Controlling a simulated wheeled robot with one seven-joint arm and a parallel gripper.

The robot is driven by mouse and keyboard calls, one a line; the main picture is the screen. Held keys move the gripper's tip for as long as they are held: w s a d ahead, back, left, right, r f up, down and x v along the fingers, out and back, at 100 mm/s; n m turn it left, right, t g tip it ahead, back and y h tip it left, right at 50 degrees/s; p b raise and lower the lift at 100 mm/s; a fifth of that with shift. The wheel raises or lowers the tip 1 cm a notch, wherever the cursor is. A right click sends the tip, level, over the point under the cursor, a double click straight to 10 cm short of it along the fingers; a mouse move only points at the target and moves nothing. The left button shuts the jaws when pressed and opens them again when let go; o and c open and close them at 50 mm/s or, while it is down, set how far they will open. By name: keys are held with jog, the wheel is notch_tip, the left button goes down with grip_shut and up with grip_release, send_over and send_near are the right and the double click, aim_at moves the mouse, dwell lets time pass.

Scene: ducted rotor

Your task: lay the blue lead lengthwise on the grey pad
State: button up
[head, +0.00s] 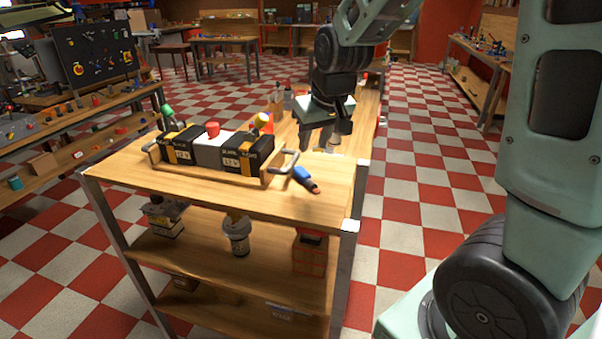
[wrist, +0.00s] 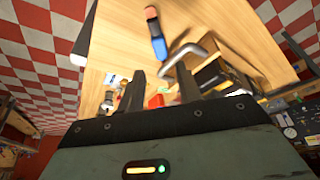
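The blue lead (head: 304,178), a short blue piece with a copper-orange end, lies on the wooden bench top near its front right corner, just right of a tray handle. In the wrist view the blue lead (wrist: 158,44) is at the top centre, beyond my fingertips. My gripper (head: 320,138) is above the bench, behind and above the lead, not touching it. In the wrist view my gripper (wrist: 160,82) has its two dark fingers apart with nothing held between them. I cannot pick out a grey pad in either view.
A wooden tray (head: 215,172) with metal handles (head: 284,163) holds black-and-yellow batteries (head: 183,147) and a pale block (head: 211,153) beneath a red knob (head: 212,129). Bottles (head: 277,102) stand farther back. The bench's front right corner is mostly bare. Shelves below hold several items.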

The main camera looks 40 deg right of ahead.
aim_at(305, 173)
jog(key=p+x, duration=0.1)
jog(key=x, duration=0.4)
jog(key=p+x, duration=0.1)
jog(key=x, duration=0.5)
jog(key=shift+s+f, duration=0.1)
jog(key=shift+s, duration=0.15)
grip_shut()
